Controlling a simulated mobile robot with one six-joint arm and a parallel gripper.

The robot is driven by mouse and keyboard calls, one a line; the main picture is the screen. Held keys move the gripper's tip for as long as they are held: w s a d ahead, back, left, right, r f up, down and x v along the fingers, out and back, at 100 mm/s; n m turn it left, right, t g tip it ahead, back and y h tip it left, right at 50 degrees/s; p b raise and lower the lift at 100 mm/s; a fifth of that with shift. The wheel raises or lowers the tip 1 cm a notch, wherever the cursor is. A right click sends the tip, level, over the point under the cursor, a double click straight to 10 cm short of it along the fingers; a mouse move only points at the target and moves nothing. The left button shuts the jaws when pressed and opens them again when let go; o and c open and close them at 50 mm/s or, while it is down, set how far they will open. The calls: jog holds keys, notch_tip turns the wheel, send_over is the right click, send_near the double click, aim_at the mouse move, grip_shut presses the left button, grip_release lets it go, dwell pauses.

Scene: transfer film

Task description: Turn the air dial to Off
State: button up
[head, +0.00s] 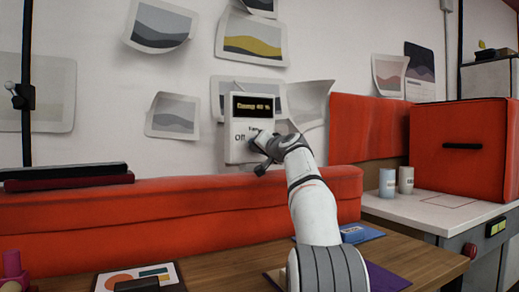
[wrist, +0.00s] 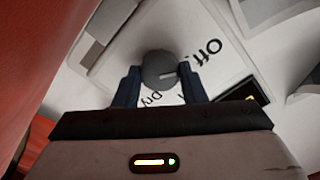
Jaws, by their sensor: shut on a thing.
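The white control panel (head: 238,128) hangs on the wall in the head view, with a dark display (head: 253,106) lit in yellow letters and "Off" lettered at its left. My gripper (head: 259,143) is at the panel's lower front and hides the dial there. In the wrist view the dial (wrist: 159,66) is a round grey knob with a short white mark pointing right. "Off" stands to its upper right, and "Dry" is below it, between my fingers. My gripper (wrist: 160,87) is shut on the dial, one dark finger on each side. Another label is partly hidden by the right finger.
A long orange padded backrest (head: 180,205) runs below the panel, under my arm. Curling paper prints surround the panel. A wooden table (head: 225,255) is in front. Two cups (head: 388,182) and an orange box (head: 460,150) stand on the white counter (head: 440,215) at right.

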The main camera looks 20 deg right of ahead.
jog(key=shift+f, duration=0.1)
jog(key=o, duration=1)
jog(key=shift+s, duration=0.1)
jog(key=s+b, duration=0.2)
jog(key=s, duration=0.5)
jog(key=shift+s+d, duration=0.15)
jog(key=shift+s, duration=0.1)
